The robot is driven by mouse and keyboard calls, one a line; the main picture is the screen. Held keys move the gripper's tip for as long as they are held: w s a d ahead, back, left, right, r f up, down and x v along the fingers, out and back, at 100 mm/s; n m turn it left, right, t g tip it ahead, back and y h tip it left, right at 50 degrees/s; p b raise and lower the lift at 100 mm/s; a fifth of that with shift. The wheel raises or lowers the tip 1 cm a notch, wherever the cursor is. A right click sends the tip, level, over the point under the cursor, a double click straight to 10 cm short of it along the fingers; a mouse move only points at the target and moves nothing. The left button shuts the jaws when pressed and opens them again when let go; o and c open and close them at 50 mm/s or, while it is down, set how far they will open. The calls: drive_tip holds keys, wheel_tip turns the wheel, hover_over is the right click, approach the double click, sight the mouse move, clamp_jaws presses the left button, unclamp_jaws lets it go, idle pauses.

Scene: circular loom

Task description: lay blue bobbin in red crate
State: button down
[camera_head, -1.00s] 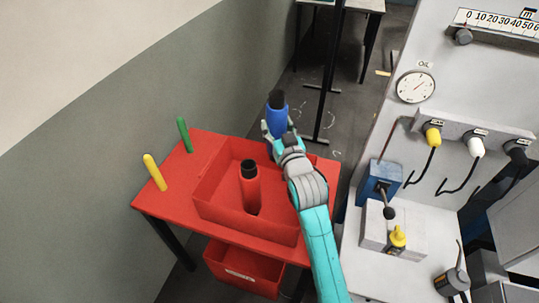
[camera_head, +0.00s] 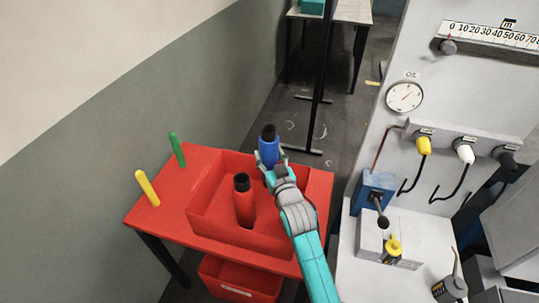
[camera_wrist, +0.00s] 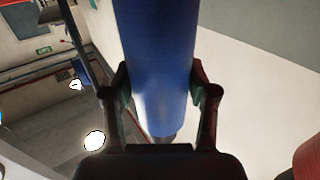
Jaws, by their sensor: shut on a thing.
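The blue bobbin (camera_head: 268,150), with a dark top end, is held upright in my gripper (camera_head: 270,163). In the wrist view the blue bobbin (camera_wrist: 160,60) stands between the two fingers of my gripper (camera_wrist: 162,95), which are shut on it. The red crate (camera_head: 212,219) sits on a red table. A red bobbin (camera_head: 244,205) with a dark top stands in the crate, left of my gripper. In the head view my gripper is at the crate's far right part; its height over the crate is hard to tell.
A yellow peg (camera_head: 148,188) and a green peg (camera_head: 177,150) stand on the red table (camera_head: 165,218), left of the crate. Another red bin (camera_head: 236,283) is below. A dark pole (camera_head: 325,70) rises behind the table. The grey machine (camera_head: 400,150) stands at the right.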

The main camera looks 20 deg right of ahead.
sight(272, 160)
drive_tip(key=shift+f, duration=0.4)
drive_tip(key=shift+c, duration=1.6)
unclamp_jaws()
drive_tip(key=shift+r, duration=0.15)
drive_tip(key=shift+s+a+r, duration=0.1)
drive_tip(key=shift+s+r, duration=0.1)
drive_tip(key=shift+s, duration=1.7)
drive_tip(key=shift+s+a+r, duration=0.1)
drive_tip(key=shift+s+r, duration=0.1)
drive_tip(key=shift+s, duration=1.7)
